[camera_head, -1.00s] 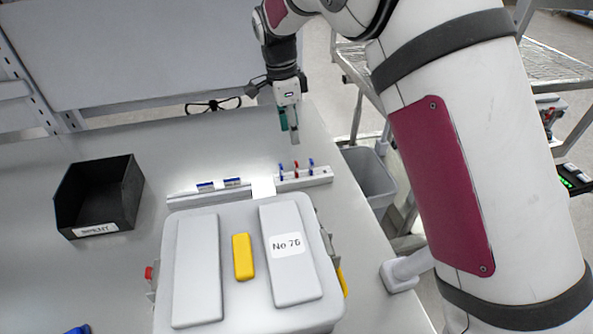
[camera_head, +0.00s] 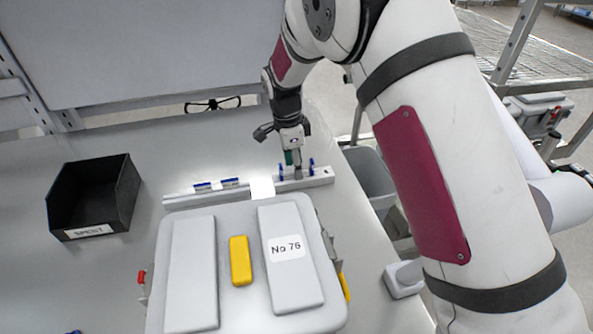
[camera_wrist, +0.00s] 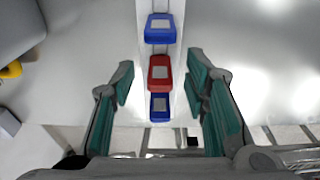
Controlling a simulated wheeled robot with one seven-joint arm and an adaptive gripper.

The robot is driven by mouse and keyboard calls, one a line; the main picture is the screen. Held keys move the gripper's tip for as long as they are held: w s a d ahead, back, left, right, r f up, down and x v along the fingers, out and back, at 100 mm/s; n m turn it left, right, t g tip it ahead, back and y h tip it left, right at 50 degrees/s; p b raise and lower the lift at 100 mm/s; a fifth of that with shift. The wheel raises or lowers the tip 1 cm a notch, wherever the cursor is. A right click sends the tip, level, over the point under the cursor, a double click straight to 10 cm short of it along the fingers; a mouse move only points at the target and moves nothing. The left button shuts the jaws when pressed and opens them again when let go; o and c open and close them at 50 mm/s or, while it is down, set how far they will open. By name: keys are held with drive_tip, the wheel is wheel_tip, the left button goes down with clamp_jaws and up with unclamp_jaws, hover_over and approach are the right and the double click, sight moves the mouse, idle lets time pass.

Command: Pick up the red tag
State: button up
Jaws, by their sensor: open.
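The red tag (camera_wrist: 160,72) stands on the white rail between two blue tags in the wrist view. One blue tag (camera_wrist: 159,28) is above it in the picture and the other (camera_wrist: 160,105) is just below it. My gripper (camera_wrist: 163,88) is open, with its teal-padded fingers apart on either side of the red tag; neither finger visibly touches it. In the head view my gripper (camera_head: 294,172) is lowered over the right part of the rail (camera_head: 320,180). It hides the red tag there, while blue tags show on both sides.
A grey case (camera_head: 205,222) labelled No 76 lies in front of the rail. A black bin (camera_head: 125,205) marked SPENT stands at the left. Two blue tags (camera_head: 230,182) lie on the rail's left part. A grey bin (camera_head: 372,175) stands beyond the table's right edge.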

drive_tip(key=shift+d+f, duration=0.1)
drive_tip(key=shift+f, duration=0.75)
drive_tip(key=shift+r, duration=0.1)
drive_tip(key=c, duration=0.9)
drive_tip(key=shift+o, duration=0.2)
